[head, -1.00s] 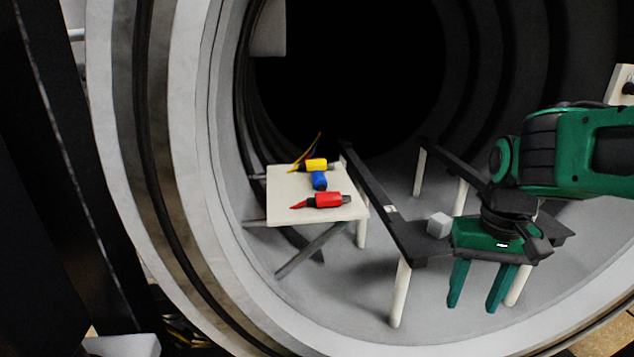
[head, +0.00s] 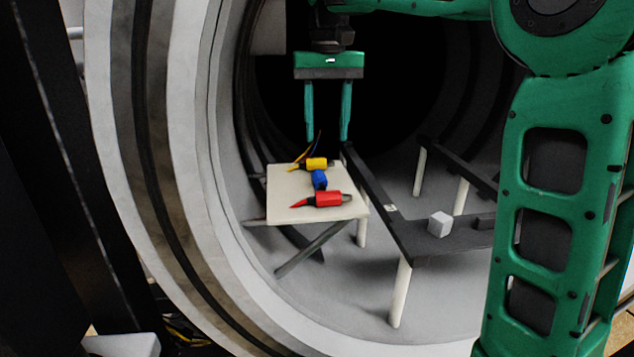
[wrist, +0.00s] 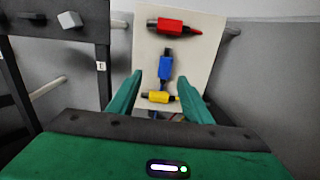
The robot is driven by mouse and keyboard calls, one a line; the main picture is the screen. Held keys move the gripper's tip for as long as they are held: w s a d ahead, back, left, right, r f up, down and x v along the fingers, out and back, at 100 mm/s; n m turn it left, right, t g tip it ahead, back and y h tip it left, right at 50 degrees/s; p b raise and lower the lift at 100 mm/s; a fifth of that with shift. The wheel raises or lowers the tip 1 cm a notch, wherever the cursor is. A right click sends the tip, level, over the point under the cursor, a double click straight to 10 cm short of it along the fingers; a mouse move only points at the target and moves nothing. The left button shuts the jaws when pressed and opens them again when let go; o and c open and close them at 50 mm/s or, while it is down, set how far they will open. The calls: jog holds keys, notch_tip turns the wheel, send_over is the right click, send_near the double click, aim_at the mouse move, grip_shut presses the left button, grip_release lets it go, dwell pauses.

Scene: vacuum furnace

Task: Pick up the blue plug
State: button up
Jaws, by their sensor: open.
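The blue plug (head: 319,180) lies on a small cream table (head: 284,187) between the yellow plug (head: 315,164) and the red plug (head: 328,199). In the wrist view the blue plug (wrist: 165,68) lies lengthwise, ahead of and between my fingertips. My gripper (head: 327,138) is open, pointing down above the back part of the table, with nothing between its fingers. In the wrist view my gripper (wrist: 163,76) frames the yellow plug (wrist: 160,97), and the red plug (wrist: 176,27) lies beyond the blue one.
A black rail frame (head: 400,240) on pale legs stands just right of the table, with a small white cube (head: 439,223) on it. The round furnace wall (head: 215,150) curves close on the left. The space above the table is open.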

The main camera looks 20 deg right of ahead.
send_over(319, 172)
jog(key=f, duration=0.3)
jog(key=s+f, duration=0.1)
jog(key=f, duration=0.1)
jog(key=shift+w+f, duration=0.25)
jog(key=shift+f, duration=1.05)
jog(key=shift+w+f, duration=0.25)
jog(key=shift+f, duration=1.05)
jog(key=c, duration=1.1)
grip_shut()
jog(key=shift+r, duration=0.1)
